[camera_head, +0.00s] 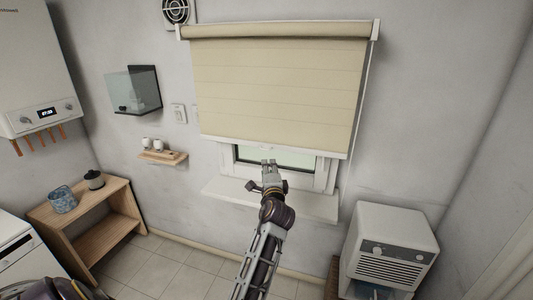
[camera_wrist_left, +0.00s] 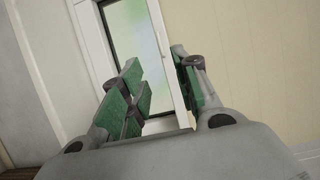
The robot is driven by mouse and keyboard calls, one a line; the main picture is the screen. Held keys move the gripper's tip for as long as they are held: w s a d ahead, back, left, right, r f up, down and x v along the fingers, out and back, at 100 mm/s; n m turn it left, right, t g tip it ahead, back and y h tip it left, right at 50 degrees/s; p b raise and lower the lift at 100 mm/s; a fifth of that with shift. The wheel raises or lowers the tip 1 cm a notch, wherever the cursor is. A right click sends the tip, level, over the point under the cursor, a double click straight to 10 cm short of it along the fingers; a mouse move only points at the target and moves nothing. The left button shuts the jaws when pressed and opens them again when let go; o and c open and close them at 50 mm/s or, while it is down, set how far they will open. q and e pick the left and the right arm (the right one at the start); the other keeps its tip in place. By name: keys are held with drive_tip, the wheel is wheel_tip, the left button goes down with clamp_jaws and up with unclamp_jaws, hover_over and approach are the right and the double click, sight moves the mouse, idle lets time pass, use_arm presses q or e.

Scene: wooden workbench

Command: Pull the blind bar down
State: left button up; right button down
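The blind (camera_head: 280,85) is a cream shade hanging over the upper part of the window, with a thin white blind bar (camera_head: 315,152) along its bottom edge. My left gripper (camera_head: 268,164) is near the middle of the bar, by its lower edge in the head view. In the left wrist view, my left gripper (camera_wrist_left: 160,85) is open, its green-padded fingers apart. The white bar (camera_wrist_left: 168,55) runs between the fingers in that picture, with cream blind (camera_wrist_left: 250,60) to the right. I cannot tell whether either finger touches it. My right gripper is not in view.
Window glass (camera_head: 285,157) shows below the bar, above a white sill (camera_head: 315,205). A white appliance (camera_head: 390,245) stands at right. A wooden shelf unit (camera_head: 95,225) and small wall shelf (camera_head: 163,157) are at left. A cord (camera_head: 361,95) hangs beside the blind.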

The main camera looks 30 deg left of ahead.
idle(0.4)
use_arm(q)
drive_tip(key=p, duration=0.2)
approach(266, 150)
drive_tip(key=shift+x, duration=4.5)
drive_tip(key=shift+a+f, duration=0.1)
drive_tip(key=shift+c, duration=0.5)
clamp_jaws()
